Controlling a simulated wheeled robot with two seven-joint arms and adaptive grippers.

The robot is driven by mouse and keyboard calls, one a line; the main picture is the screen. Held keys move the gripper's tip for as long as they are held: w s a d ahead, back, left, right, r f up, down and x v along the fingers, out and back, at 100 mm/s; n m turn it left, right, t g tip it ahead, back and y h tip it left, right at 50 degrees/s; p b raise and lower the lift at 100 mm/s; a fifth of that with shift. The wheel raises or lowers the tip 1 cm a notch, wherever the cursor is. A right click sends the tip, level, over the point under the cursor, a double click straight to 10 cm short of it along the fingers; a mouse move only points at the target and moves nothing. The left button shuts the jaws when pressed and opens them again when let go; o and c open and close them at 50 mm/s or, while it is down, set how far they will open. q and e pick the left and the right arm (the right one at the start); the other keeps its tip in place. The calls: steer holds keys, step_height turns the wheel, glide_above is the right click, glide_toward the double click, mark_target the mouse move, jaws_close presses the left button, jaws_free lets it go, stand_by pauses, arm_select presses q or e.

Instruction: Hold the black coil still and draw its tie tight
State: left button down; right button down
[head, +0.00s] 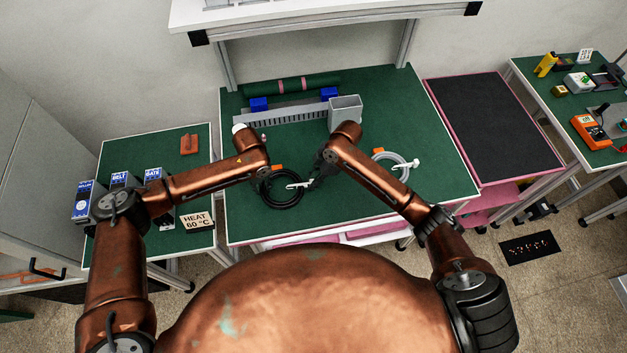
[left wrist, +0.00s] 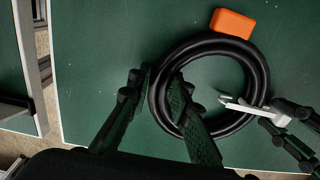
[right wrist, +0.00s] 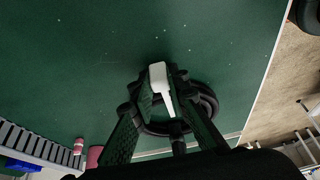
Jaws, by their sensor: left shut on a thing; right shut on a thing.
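The black coil (head: 284,204) lies flat on the green bench; it also shows in the left wrist view (left wrist: 262,75) and partly in the right wrist view (right wrist: 208,98). My left gripper (left wrist: 157,80) is shut on the left side of the coil, one finger inside the ring and one outside. A white tie (left wrist: 245,106) crosses the coil's right side, its narrow end inside the ring. My right gripper (right wrist: 160,82) is shut on the tie's white tail (right wrist: 158,72), at the coil's right side. The tie's loop is partly hidden by the fingers.
An orange block (left wrist: 232,22) sits just behind the coil. A pale grey coil (head: 390,160) with a white tie lies to the right. A slotted rail (head: 285,115), blue blocks and a grey box (head: 345,103) stand at the back. The bench front is clear.

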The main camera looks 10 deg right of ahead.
steer(key=d, duration=0.5)
steer(key=shift+s, duration=0.1)
arm_select(q)
steer(key=shift+a, duration=0.1)
arm_select(e)
steer(key=c, duration=1.8)
jaws_free()
steer(key=shift+c, duration=0.2)
steer(key=v, duration=1.2)
